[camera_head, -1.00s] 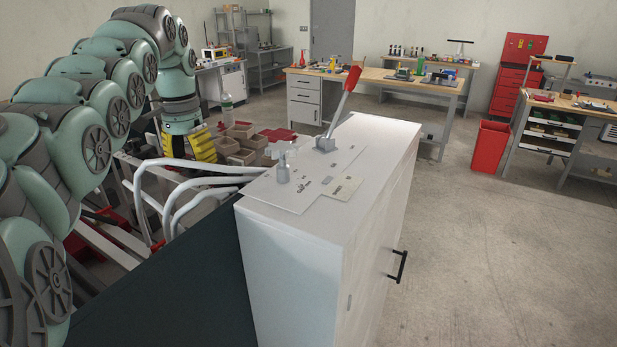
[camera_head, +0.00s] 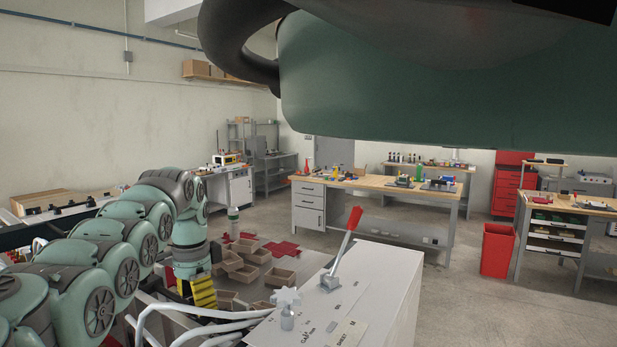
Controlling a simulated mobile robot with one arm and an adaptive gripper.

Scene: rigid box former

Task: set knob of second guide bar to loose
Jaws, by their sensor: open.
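A pale star-shaped knob (camera_head: 287,297) stands upright on a plate on top of the white cabinet (camera_head: 385,275). I cannot tell whether it belongs to a guide bar, nor its setting. Dark bars with small knobs (camera_head: 88,203) lie on a bench at the far left, too small to read. My gripper (camera_head: 200,292), with yellow ridged fingers, points down left of the cabinet, apart from both. It is open, with nothing seen in it; its fingertips are partly hidden.
A lever with a red handle (camera_head: 347,232) rises from the cabinet top. White curved tubes (camera_head: 190,325) lie between my gripper and the cabinet. Open brown boxes (camera_head: 240,265) stand behind my gripper. A workbench (camera_head: 380,190) and a red bin (camera_head: 497,250) stand farther back, with free floor between.

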